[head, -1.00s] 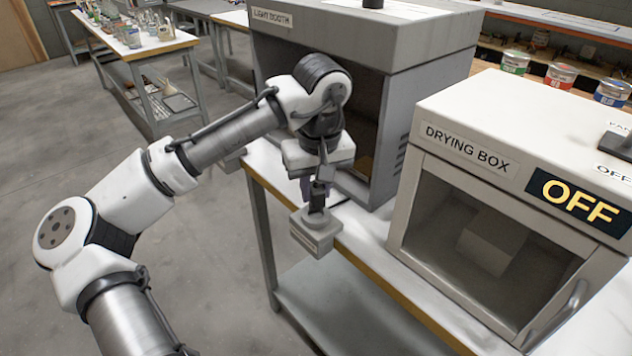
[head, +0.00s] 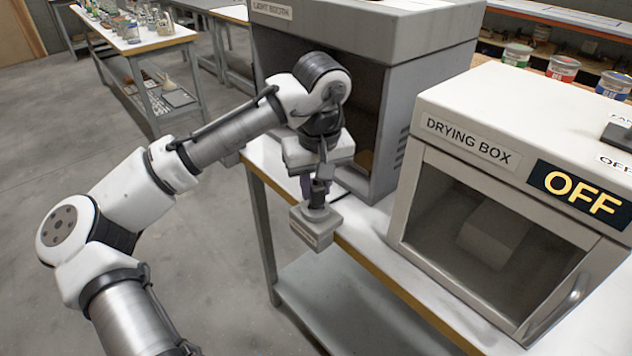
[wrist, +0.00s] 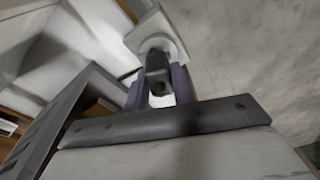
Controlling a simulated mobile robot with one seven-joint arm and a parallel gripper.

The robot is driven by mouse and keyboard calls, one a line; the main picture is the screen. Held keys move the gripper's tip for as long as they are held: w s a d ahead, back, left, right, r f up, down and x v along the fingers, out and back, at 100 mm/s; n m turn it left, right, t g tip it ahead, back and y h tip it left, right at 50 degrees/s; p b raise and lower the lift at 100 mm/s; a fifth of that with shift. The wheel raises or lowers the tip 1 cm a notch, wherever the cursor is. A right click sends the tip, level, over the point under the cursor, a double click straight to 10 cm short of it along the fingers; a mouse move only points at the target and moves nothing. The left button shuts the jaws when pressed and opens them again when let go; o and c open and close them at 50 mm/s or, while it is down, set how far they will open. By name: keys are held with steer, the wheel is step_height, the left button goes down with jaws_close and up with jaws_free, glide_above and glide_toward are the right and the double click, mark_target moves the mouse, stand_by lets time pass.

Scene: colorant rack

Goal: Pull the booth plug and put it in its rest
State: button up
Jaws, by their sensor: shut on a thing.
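My gripper (head: 319,196) hangs fingers-down at the front edge of the bench, in front of the light booth (head: 398,95). Its fingers are shut on a dark plug, the booth plug (wrist: 157,74), seen between the purple finger pads in the wrist view. Directly beneath is a small pale grey box (head: 313,233) with a label on its front and a round collar on top. The box also shows in the wrist view (wrist: 178,42). The plug's lower end meets the collar; I cannot tell how deep it sits. The fingers hide much of the plug.
The drying box (head: 440,185), with an OFF display, stands right on the bench. Paint cans (head: 562,69) stand behind it. The bench top (head: 375,235) between the booth and the drying box is narrow. Open floor (head: 215,260) lies left.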

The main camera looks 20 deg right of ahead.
steer(key=shift+f+b, duration=0.35)
steer(key=shift+f, duration=0.45)
steer(key=o, duration=1.1)
